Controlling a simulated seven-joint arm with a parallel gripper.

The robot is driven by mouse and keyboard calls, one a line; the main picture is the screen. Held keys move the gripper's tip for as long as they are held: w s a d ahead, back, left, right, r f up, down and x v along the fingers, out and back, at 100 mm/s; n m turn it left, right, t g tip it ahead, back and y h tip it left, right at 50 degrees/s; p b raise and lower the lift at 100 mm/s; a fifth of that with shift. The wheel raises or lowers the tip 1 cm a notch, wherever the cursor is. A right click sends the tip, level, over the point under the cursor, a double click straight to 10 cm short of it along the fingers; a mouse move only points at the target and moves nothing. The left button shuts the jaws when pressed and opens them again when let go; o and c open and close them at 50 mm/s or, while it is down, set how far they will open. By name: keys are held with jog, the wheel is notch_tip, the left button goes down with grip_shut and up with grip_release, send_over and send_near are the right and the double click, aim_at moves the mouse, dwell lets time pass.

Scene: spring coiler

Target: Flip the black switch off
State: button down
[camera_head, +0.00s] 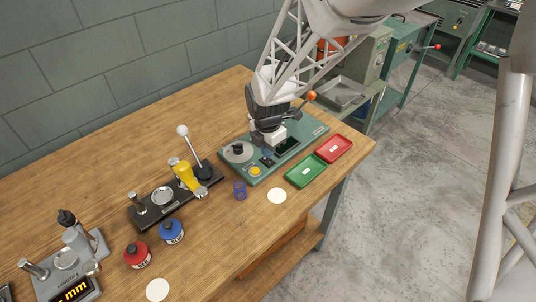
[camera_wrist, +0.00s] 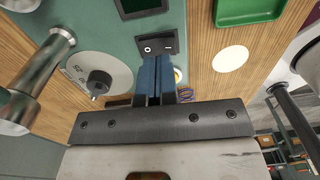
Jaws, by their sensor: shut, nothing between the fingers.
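The black switch (camera_wrist: 157,45) with white "O" and "I" marks sits on the green base plate (camera_wrist: 180,18) of the spring coiler. In the wrist view my gripper (camera_wrist: 155,62) has its two blue fingers together, empty, with the tips at the lower edge of the switch. The fingers cover part of its near side, and I cannot tell whether they touch it. In the head view the switch (camera_head: 267,161) shows just below my gripper (camera_head: 262,148), between the grey disc (camera_head: 238,152) and the dark screen (camera_head: 287,146). Which way the rocker is tilted is unclear.
A yellow button (camera_head: 255,171) is on the plate's front edge. A metal post (camera_wrist: 42,75) rises left of my fingers. A blue spring (camera_head: 240,189), white disc (camera_head: 277,196), green tray (camera_head: 306,170) and red tray (camera_head: 334,148) lie nearby. Bare table is in front.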

aim_at(270, 160)
notch_tip(270, 160, up, 11)
jog(key=shift+w+r, duration=0.2)
dwell(0.3)
jog(key=shift+a, duration=0.1)
jog(key=s+d+r+m+t, duration=0.1)
jog(key=s+d+r+m, duration=0.3)
jog(key=s+d+m, duration=0.6)
jog(key=s+d+r+m+t, duration=0.1)
jog(key=s+d+r+m, duration=0.4)
jog(key=s+d+m, duration=0.5)
jog(key=s+m, duration=0.4)
jog(key=m, duration=0.3)
jog(key=shift+s+d+t, duration=0.2)
jog(key=shift+s+t, duration=0.05)
jog(key=shift+t, duration=0.15)
dwell(2.1)
